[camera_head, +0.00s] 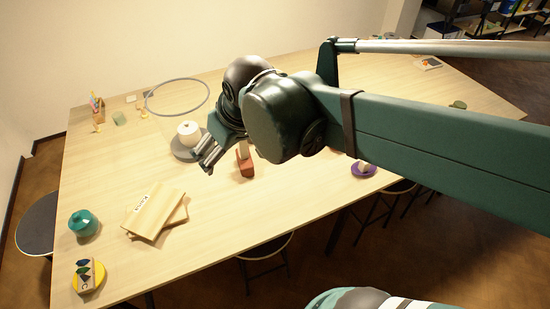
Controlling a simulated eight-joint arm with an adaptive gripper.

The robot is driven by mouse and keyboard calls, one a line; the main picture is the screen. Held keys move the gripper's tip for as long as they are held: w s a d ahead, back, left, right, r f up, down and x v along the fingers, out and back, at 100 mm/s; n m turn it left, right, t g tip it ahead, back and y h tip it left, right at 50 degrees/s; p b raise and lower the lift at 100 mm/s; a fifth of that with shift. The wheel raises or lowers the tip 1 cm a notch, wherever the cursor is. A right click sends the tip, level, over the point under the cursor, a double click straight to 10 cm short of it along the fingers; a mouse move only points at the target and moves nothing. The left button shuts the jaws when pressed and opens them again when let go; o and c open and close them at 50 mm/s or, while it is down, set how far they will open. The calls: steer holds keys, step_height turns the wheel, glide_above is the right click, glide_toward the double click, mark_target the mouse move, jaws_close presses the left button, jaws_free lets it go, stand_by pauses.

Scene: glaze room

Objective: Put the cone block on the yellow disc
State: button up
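A yellow disc (101,274) lies near the table's front left corner. A small pale block with several dark pointed shapes (84,269), which looks like the cone block, rests on the disc and covers much of it. My gripper (204,164) is over the middle of the table, far up and to the right of the disc. Its fingers look apart, with nothing visible between them. Part of the gripper is hidden behind its own wrist.
A teal pot (83,223) and stacked boards (153,210) are near the disc. A white jar (189,133) on a grey round base and a reddish-brown block (245,164) are close to my gripper. A purple disc (371,172) bears a small piece. The front middle is clear.

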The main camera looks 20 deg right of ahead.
steer(key=s+d+f+m+t+h, duration=0.1)
steer(key=s+d+m, duration=0.3)
steer(key=s+d, duration=0.3)
steer(key=d, duration=0.3)
steer(key=shift+s+f+t, duration=0.25)
steer(key=shift+f+t, duration=0.1)
steer(key=shift+t, duration=0.05)
